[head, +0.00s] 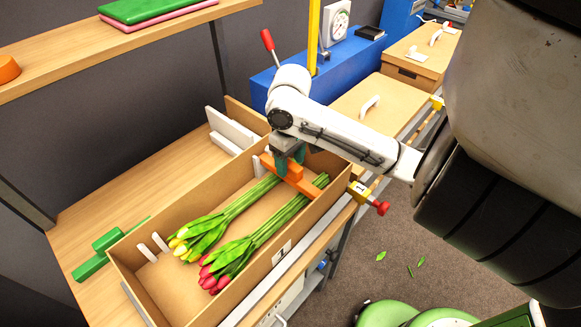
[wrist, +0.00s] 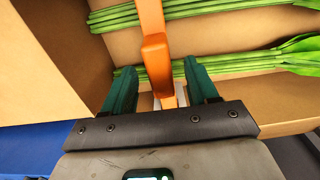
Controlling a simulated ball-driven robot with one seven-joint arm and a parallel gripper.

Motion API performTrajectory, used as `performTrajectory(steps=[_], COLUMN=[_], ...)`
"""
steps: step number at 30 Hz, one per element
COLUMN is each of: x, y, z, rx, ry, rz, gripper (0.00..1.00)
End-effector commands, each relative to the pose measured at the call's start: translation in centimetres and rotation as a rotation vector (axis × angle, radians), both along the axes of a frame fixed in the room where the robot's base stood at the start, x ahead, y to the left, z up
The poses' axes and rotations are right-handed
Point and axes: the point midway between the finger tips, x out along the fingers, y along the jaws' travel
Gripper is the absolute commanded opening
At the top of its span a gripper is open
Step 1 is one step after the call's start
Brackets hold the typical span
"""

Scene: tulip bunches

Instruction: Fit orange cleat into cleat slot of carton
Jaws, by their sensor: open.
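The orange cleat (head: 292,175) lies across the carton near its far end, over the tulip stems. In the wrist view the cleat (wrist: 156,60) runs between my two green fingers, with a gap on both sides. My gripper (head: 289,163) is open around the cleat, from above. The open cardboard carton (head: 272,265) holds a yellow tulip bunch (head: 190,238) and a red tulip bunch (head: 222,268), stems toward the cleat. A pair of pale slot posts (head: 153,246) stands on the carton's left wall. A white piece (wrist: 168,101) shows by the cleat's near end; whether the cleat is seated is unclear.
Green blocks (head: 100,255) lie on the bench left of the carton. White boards (head: 230,131) stand behind it. A yellow and red clamp (head: 368,196) is at the carton's right end.

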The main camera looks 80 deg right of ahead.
Motion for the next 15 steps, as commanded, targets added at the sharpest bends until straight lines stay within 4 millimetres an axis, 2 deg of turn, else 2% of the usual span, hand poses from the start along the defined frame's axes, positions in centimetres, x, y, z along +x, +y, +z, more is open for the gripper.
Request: performTrajectory(steps=[3, 6, 9, 15], x=[0.0, -0.1, 0.0, 0.0], y=[-0.2, -0.2, -0.1, -0.1], z=[3.0, 5.0, 6.6, 8.6], rx=[-0.008, -0.008, -0.006, -0.003], ry=[0.001, 0.002, 0.001, 0.001], rz=[0.004, 0.004, 0.003, 0.003], gripper=[0.58, 0.58, 0.58, 0.58])
